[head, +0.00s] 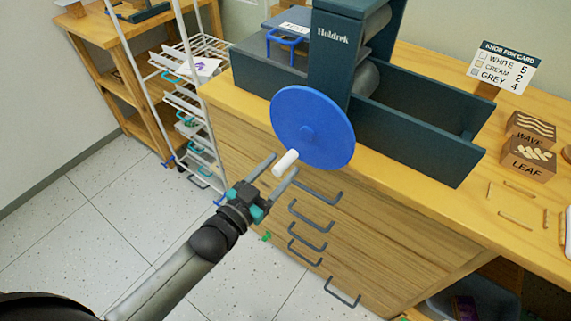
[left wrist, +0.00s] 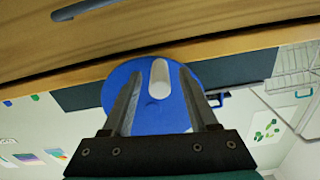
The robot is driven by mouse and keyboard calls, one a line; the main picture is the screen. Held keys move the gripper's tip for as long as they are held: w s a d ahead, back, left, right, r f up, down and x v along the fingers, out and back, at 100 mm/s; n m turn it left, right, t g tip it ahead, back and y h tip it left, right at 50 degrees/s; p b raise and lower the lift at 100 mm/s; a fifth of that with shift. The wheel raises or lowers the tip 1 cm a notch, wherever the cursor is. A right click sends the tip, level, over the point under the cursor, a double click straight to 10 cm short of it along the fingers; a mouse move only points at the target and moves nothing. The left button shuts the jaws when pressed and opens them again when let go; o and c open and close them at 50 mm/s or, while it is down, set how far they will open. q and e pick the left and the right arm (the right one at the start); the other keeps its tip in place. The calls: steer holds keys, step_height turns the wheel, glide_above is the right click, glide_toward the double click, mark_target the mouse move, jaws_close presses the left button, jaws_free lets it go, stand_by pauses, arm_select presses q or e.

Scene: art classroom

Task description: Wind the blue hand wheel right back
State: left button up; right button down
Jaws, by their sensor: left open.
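The blue hand wheel (head: 312,127) is a flat disc on the front of the dark teal press marked Holdrek (head: 335,50). Its white handle (head: 285,163) sticks out from the lower left of the disc. My left gripper (head: 278,168) is open, with its fingers pointing at the wheel and one on each side of the handle. In the left wrist view the wheel (left wrist: 157,118) fills the space behind the fingers, and the white handle (left wrist: 160,79) stands between them, with gaps on both sides. My right gripper is not in view.
The press stands on a wooden cabinet (head: 270,200) with several dark drawer handles. A white wire rack (head: 190,100) stands to its left. The floor at the left is clear.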

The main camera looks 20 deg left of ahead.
arm_select(q)
steer(key=shift+x, duration=1.3)
steer(key=shift+c, duration=0.3)
jaws_close()
